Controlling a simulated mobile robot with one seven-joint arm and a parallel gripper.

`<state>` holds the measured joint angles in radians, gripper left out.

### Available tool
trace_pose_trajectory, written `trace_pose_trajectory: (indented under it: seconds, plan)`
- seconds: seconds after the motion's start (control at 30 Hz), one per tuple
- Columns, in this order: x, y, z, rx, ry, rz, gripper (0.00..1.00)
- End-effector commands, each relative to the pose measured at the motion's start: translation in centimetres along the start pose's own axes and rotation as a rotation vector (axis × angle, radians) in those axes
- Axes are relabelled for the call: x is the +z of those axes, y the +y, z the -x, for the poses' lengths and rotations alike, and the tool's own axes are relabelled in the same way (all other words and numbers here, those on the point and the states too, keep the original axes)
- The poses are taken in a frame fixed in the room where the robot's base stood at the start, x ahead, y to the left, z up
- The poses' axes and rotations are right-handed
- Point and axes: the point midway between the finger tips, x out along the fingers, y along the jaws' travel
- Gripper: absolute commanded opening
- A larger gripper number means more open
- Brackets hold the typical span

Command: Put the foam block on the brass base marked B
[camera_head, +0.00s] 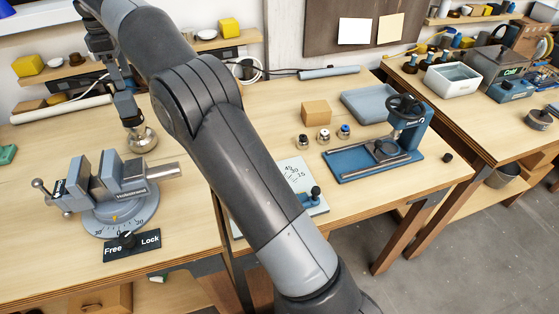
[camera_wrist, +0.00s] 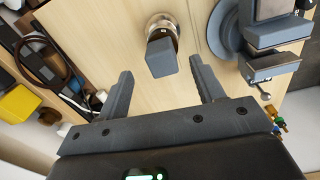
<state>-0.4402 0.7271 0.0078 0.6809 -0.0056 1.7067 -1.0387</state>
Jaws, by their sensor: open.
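A grey block (camera_wrist: 162,62), which looks like the foam block, stands on a round metal base (camera_wrist: 160,22) in the wrist view. In the head view the block (camera_head: 127,108) is upright over the base (camera_head: 142,139), on the left bench behind the vise. No letter B can be read on the base. My gripper (camera_wrist: 160,75) is open, with one finger on each side of the block and a gap visible at each. The contact under the block is partly hidden.
A grey vise (camera_head: 115,185) on a round turntable stands in front of the base, with a Free/Lock plate (camera_head: 132,245). A white tube (camera_head: 62,110) lies behind. Yellow blocks (camera_head: 28,66) sit on the wall shelf. Bare bench lies right of the base.

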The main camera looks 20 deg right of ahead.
Motion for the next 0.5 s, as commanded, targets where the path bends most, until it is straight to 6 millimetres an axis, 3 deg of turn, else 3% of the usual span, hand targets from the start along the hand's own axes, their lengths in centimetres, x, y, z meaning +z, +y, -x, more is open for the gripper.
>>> trace_pose_trajectory:
  seconds: [0.03, 0.2, 0.5]
  plan:
    - [1.6, -0.4, 1.4, 0.015, 0.008, -0.045, 0.62]
    - [6.6, -2.5, 4.7, 0.062, 0.036, -0.22, 0.62]
    - [15.4, -8.7, 7.9, 0.142, 0.097, -0.529, 0.62]
